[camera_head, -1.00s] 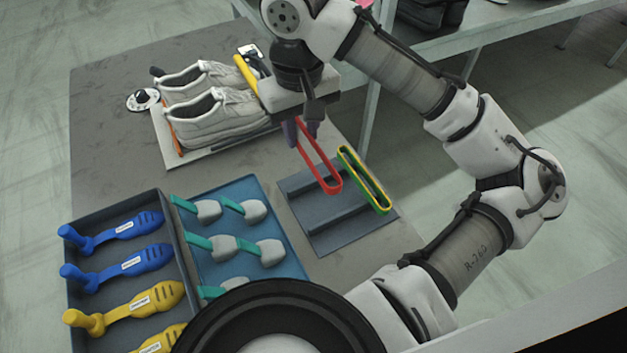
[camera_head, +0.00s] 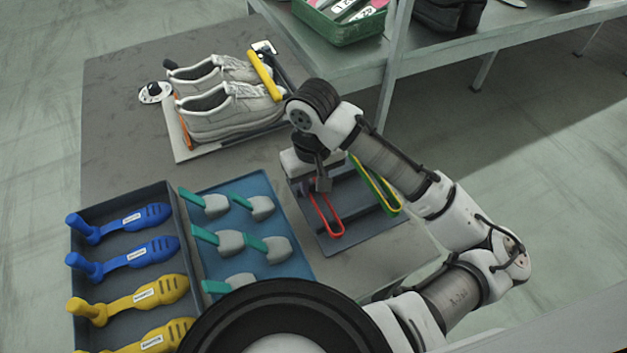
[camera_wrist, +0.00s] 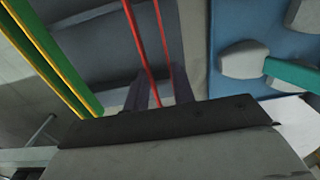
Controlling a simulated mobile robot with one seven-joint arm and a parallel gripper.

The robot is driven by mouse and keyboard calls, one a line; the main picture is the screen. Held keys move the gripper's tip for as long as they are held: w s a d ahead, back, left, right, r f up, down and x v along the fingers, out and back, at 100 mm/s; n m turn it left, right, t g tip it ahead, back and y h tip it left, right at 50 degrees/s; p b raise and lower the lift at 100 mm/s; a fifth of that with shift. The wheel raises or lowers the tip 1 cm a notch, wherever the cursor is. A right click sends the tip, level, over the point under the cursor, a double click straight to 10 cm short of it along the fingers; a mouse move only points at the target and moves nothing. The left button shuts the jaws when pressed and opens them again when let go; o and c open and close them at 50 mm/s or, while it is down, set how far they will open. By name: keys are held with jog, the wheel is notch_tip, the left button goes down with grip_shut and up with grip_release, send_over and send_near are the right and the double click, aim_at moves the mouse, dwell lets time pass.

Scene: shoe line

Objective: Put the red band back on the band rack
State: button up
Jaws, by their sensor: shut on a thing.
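The red band (camera_head: 334,229) is a long thin loop held by my gripper (camera_head: 320,188) at its upper end. It is over the left part of the dark band rack (camera_head: 364,228). I cannot tell whether the band touches the rack. In the wrist view the red band (camera_wrist: 137,37) runs up from between my gripper's fingers (camera_wrist: 157,96), which are shut on it. A green band and a yellow band (camera_head: 385,196) stand close together on the rack's right side; they also show at left in the wrist view (camera_wrist: 42,57). My wrist hides part of the rack.
A blue tray (camera_head: 283,217) with several teal-handled grey tools lies just left of the rack. Further left, a dark tray (camera_head: 180,215) holds blue and yellow pieces. White shoes (camera_head: 230,112) stand on a board behind. A shelf table with a green crate (camera_head: 345,32) is at the back.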

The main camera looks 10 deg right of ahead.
jog(key=shift+f, duration=0.1)
jog(key=o, duration=1)
jog(key=shift+c, duration=0.2)
notch_tip(320, 180, up, 12)
jog(key=p, duration=0.1)
